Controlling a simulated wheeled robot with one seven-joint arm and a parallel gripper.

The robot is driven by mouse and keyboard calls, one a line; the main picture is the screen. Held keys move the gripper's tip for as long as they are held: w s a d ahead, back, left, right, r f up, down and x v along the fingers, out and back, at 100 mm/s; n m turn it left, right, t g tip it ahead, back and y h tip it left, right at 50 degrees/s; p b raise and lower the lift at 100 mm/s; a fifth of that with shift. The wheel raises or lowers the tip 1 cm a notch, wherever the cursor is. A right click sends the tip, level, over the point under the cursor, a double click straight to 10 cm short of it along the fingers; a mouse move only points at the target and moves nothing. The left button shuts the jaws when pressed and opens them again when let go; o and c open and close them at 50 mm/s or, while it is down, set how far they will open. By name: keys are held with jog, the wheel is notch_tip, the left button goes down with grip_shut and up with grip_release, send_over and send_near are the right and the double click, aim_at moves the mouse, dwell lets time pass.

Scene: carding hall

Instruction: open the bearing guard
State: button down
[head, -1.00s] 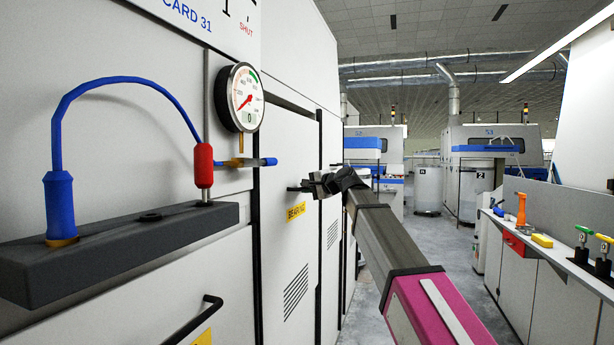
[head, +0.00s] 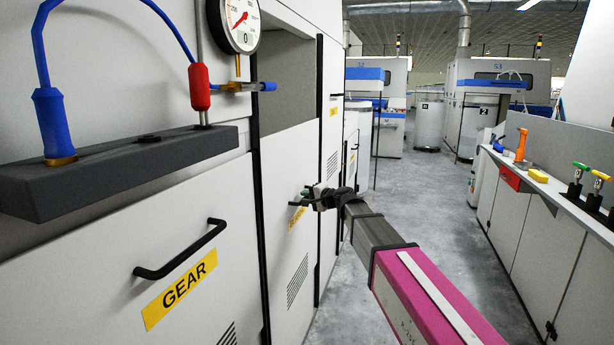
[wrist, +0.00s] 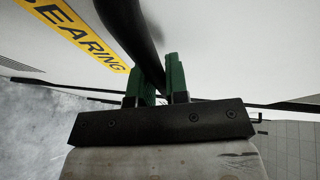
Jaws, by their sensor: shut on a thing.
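The bearing guard (head: 285,170) is a pale panel in the machine's side, with a yellow label (head: 296,218) that reads BEARING in the wrist view (wrist: 80,30). A grey recess (head: 287,80) shows open above the guard's top edge. My gripper (head: 314,195) is at the guard's black bar handle (head: 299,203). In the wrist view, the green fingers (wrist: 161,82) are shut on the handle (wrist: 128,30), one on each side. My gripper and arm partly hide the handle in the head view.
A GEAR panel with a black handle (head: 180,250) is at the left, below a dark ledge (head: 120,165). A pressure gauge (head: 235,20) is above. A workbench with tools (head: 545,190) lines the right. The grey aisle floor (head: 410,210) between is clear.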

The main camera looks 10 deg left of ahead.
notch_tip(320, 180, down, 28)
jog(key=shift+f, duration=0.25)
jog(key=c, duration=1.1)
grip_release()
jog(key=shift+c, duration=0.2)
jog(key=shift+d, duration=0.1)
send_near(299, 258)
jog(key=v, duration=0.5)
jog(key=shift+d+f, duration=0.1)
jog(key=shift+f, duration=0.1)
jog(key=shift+d, duration=0.1)
